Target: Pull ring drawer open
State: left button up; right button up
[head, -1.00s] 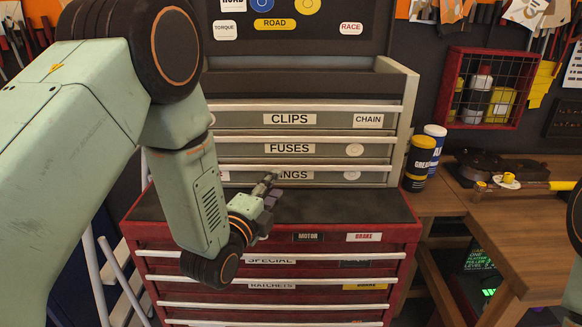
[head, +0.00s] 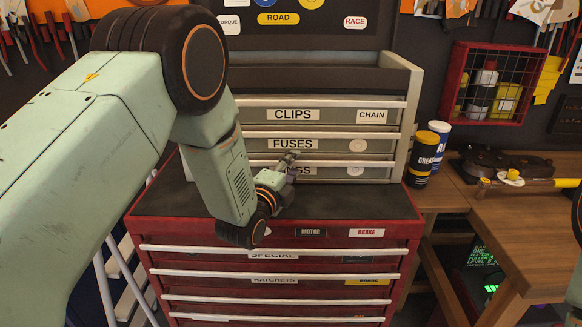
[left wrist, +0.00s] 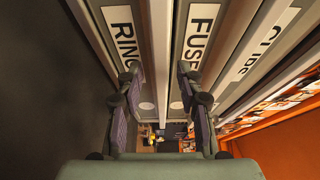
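The ring drawer (head: 328,173) is the lowest drawer of the grey-green chest, and it is closed. Its pale handle strip (head: 350,162) runs along its top edge. My left gripper (head: 290,158) is in front of it and hides most of its label. In the left wrist view, the RINGS label (left wrist: 122,36) is on the left and the handle strip (left wrist: 160,60) runs between the open fingers of my left gripper (left wrist: 158,84). I cannot tell whether the fingers touch it. My right gripper is out of view.
The fuses drawer (head: 225,144) and clips drawer (head: 225,115) are closed above. The chest stands on a red cabinet (head: 390,232) with a dark top. Two cans (head: 422,158) stand beside it. A wooden workbench (head: 520,215) is at the right.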

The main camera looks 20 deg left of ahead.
pick_arm(q)
jog(key=shift+s+a+r, duration=0.1)
jog(key=shift+s+a, duration=0.05)
jog(key=shift+a, duration=0.05)
jog(key=c, duration=0.5)
jog(key=shift+d, duration=0.1)
grip_shut()
